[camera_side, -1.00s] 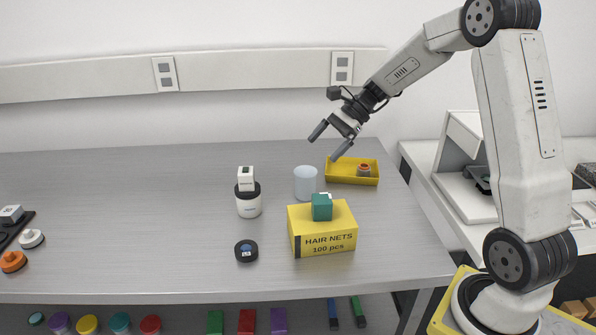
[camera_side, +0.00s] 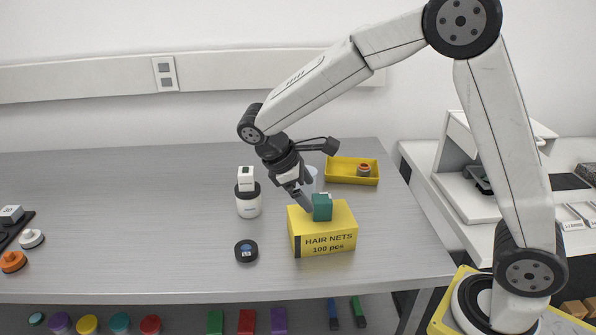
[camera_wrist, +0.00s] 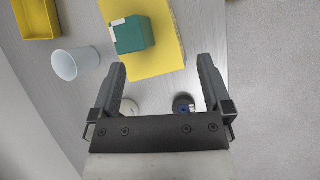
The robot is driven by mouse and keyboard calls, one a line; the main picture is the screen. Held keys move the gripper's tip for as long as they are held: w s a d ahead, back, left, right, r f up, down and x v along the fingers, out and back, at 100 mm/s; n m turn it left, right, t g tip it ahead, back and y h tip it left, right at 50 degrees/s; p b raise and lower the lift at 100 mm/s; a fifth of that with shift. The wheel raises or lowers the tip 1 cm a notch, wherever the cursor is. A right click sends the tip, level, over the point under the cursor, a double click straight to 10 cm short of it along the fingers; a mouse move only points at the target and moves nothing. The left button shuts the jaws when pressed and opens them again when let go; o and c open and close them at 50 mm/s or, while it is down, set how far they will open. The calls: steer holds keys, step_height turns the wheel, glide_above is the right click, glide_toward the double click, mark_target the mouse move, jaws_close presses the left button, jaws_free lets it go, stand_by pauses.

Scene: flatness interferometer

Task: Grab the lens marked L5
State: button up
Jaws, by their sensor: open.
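No marking L5 is legible in either view. A black round lens-like piece (camera_side: 246,251) with a small blue and white label lies flat on the bench, left of the yellow box. It also shows in the wrist view (camera_wrist: 183,104), low between the fingers and partly hidden by my gripper's mount. My gripper (camera_side: 303,199) is open and tilted down over the back left of the yellow box, close to a teal cube (camera_side: 322,207). In the wrist view my open, empty gripper (camera_wrist: 162,64) spans part of the box, with the teal cube beyond the left finger.
The yellow HAIR NETS box (camera_side: 325,240) carries the teal cube. A pale cup (camera_wrist: 75,63) stands behind it, near a yellow tray (camera_side: 340,178) holding a small reddish-brown piece.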

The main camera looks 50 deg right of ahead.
steer(key=w+a+r+n+t+h, duration=0.35)
steer(key=a+n+t, duration=0.3)
steer(key=n, duration=0.25)
steer(key=w+a+r+n+t+h, duration=0.2)
steer(key=a+r+n+t, duration=0.3)
steer(key=a+n, duration=0.35)
steer(key=n, duration=0.1)
glide_toward(245, 250)
steer(key=shift+w+d+f+t, duration=0.15)
steer(key=shift+w+d, duration=0.1)
steer(key=shift+d, duration=0.2)
steer(key=shift+w+d+r+t, duration=0.1)
steer(key=shift+w+d, duration=0.15)
steer(key=shift+d, duration=0.25)
steer(key=shift+f, duration=0.55)
steer(key=shift+x, duration=1.25)
steer(key=shift+d, duration=0.1)
steer(key=shift+x, duration=2.6)
steer(key=shift+w, duration=0.1)
